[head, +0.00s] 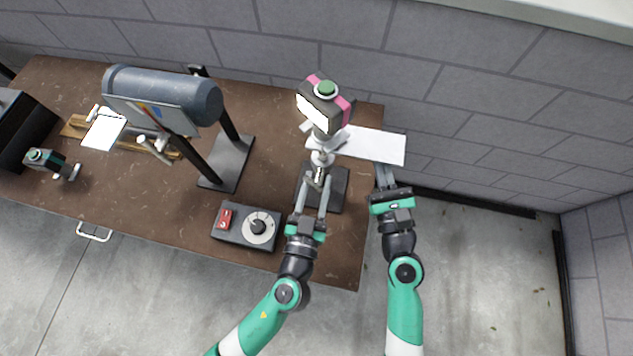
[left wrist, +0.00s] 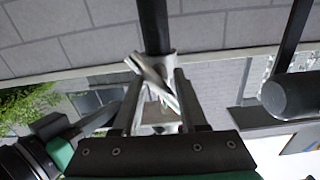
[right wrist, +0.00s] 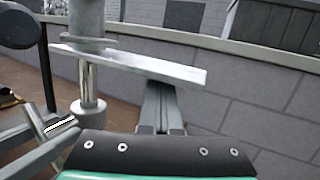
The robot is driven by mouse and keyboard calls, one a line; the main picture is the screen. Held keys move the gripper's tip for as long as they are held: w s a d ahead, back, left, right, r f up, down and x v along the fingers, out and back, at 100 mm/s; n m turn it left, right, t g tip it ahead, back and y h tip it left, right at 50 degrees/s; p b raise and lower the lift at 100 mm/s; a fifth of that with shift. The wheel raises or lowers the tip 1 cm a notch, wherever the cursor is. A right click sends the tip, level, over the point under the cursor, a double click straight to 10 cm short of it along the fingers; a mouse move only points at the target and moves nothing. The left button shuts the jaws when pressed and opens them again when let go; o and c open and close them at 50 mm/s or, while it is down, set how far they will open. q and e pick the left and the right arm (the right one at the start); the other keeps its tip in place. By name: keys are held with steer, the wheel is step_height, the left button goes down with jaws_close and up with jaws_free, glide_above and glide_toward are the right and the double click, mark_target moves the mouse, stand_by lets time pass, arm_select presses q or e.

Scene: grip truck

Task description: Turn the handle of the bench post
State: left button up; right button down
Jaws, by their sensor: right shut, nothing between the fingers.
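The bench post (head: 320,160) is a silver upright on a dark square base (head: 338,190) at the bench's right end. A box with a green button and pink sides (head: 325,105) sits high in line with it. The handle looks like the slanted silver bar in the left wrist view (left wrist: 152,82); a silver bar also shows in the right wrist view (right wrist: 47,122). My left gripper (head: 317,185) has its fingers apart, on either side of the silver part. Contact is unclear. My right gripper (head: 382,168) is shut and empty, its tips at the pale plate's edge.
The pale flat plate (head: 365,144) extends right from the post; the right wrist view shows it above my fingers (right wrist: 130,65). A control box with a dial (head: 247,226), a grey cylinder on a stand (head: 165,92) and a small camera-like box (head: 44,159) stand left. Block wall behind.

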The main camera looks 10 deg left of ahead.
arm_select(q)
jaws_close()
steer(key=m, duration=0.5)
steer(key=shift+m, duration=0.3)
steer(key=shift+o, duration=1.6)
jaws_free()
steer(key=shift+s, duration=0.1)
